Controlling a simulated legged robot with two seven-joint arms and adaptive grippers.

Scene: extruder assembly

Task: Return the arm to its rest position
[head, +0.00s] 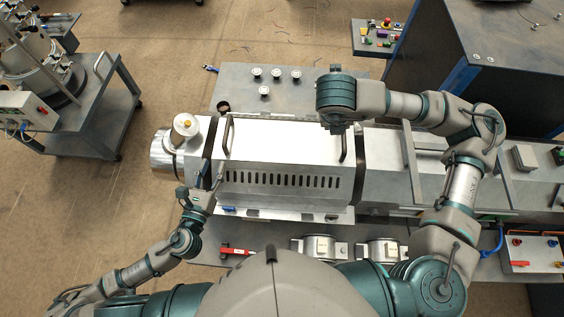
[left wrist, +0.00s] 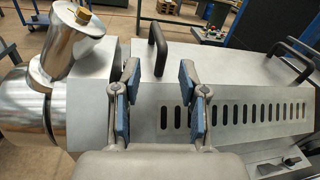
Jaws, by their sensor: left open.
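My left gripper (head: 216,180) is open and empty beside the left end of the extruder's silver housing (head: 285,148). In the left wrist view its blue-padded fingers (left wrist: 157,92) stand apart in front of the slotted housing (left wrist: 225,75), with nothing between them. I cannot tell whether they touch it. My right arm (head: 465,180) reaches up from the right and bends left over the housing. Its wrist (head: 337,95) is above the housing's far right part, and its gripper is mostly hidden beneath the wrist.
The housing carries dark handles (head: 226,137). A shiny cylinder end (head: 164,152) is at its left. Small round parts (head: 276,73) lie on the far tabletop. Silver clamps (head: 318,247) and a red-handled tool (head: 236,252) lie near my body. A cart (head: 105,115) stands left, with clear floor between.

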